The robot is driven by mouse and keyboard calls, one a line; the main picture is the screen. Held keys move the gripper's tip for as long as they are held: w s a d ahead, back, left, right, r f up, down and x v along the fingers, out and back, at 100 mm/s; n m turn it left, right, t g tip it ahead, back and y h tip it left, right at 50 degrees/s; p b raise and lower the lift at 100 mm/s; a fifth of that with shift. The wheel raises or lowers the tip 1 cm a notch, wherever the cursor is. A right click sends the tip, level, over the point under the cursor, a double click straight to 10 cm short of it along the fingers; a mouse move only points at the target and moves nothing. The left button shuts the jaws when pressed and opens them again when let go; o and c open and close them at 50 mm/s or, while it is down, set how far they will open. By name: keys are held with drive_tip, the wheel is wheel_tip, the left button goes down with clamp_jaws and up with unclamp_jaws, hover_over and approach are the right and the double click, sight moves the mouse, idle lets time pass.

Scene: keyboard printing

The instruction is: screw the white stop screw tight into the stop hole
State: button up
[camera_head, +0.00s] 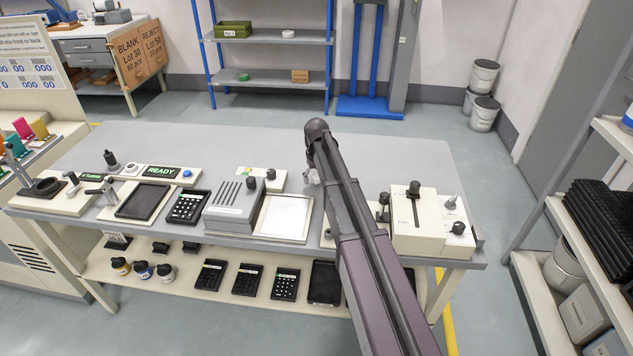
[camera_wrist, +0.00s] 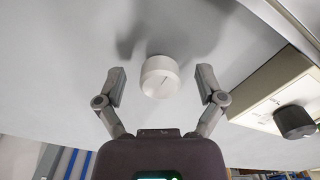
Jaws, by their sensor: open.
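A white round knob-like piece with a thin dark line on its face, which looks like the white stop screw (camera_wrist: 160,84), shows in the wrist view against a plain grey surface. My gripper (camera_wrist: 161,75) is open, with one finger to the left and one to the right of the white piece. Clear gaps show on both sides, and neither finger touches it. The stop hole cannot be made out, and I cannot tell whether the screw sits in it. In the head view my arm hides most of this spot.
A cream box (camera_wrist: 262,88) with a black knob (camera_wrist: 294,121) is close to the right finger. In the head view, a cream device (camera_head: 425,243) stands right of my arm. A white plate (camera_head: 284,218), grey block and black keypad (camera_head: 188,206) lie left. The table's back (camera_head: 230,142) is clear.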

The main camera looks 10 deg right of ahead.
sight(317, 176)
idle(0.4)
drive_tip(key=c, duration=1)
drive_tip(key=shift+c, duration=0.2)
drive_tip(key=shift+r, duration=0.2)
wheel_tip(317, 176, up, 3)
drive_tip(key=p, duration=0.3)
drive_tip(key=shift+f, duration=0.15)
drive_tip(key=s, duration=0.5)
drive_tip(key=s+r+p, duration=0.1)
drive_tip(key=s, duration=0.4)
drive_tip(key=s+a+r+p, duration=0.1)
drive_tip(key=s, duration=0.5)
